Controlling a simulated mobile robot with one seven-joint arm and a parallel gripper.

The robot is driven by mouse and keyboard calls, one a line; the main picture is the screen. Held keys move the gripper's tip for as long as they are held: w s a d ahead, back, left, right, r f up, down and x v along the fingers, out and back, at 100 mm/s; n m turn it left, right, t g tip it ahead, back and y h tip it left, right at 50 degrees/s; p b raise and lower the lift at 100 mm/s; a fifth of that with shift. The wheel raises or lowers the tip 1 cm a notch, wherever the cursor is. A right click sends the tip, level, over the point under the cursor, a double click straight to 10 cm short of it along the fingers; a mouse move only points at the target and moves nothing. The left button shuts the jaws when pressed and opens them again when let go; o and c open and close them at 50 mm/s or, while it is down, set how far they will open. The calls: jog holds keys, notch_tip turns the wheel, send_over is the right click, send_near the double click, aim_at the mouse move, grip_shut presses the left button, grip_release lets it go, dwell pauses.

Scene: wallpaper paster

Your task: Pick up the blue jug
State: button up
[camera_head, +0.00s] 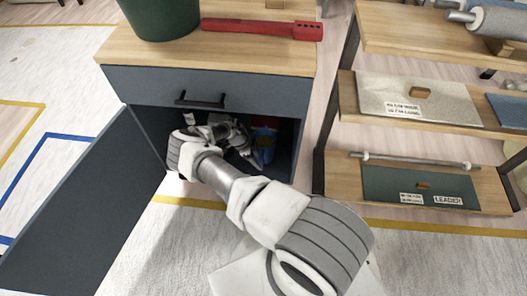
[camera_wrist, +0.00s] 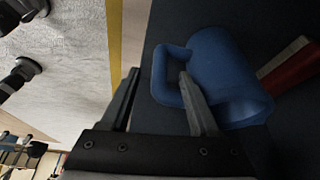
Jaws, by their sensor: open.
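The blue jug (camera_wrist: 225,68) lies in the right half of the wrist view, with its handle toward my gripper and its opening toward the lower right. My gripper (camera_wrist: 159,73) is open. The outer bar of the jug's handle is between its fingertips, and the right finger reaches into the handle loop. I cannot tell whether either finger touches the handle. In the head view a blue part of the jug (camera_head: 264,149) shows inside the dark cabinet, right of my gripper, which is partly hidden by my wrist.
The cabinet (camera_head: 203,82) has its door (camera_head: 90,205) swung open to the left. A red tool (camera_wrist: 292,66) lies beside the jug. A green bucket (camera_head: 163,15) and a red bar (camera_head: 255,28) are on top. Wooden shelves (camera_head: 345,160) stand at the right.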

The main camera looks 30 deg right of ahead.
aim_at(260, 164)
jog(key=b+x, duration=0.1)
jog(key=x, duration=0.3)
jog(key=shift+f, duration=0.15)
jog(key=shift+c, duration=0.2)
grip_shut()
dwell(1.0)
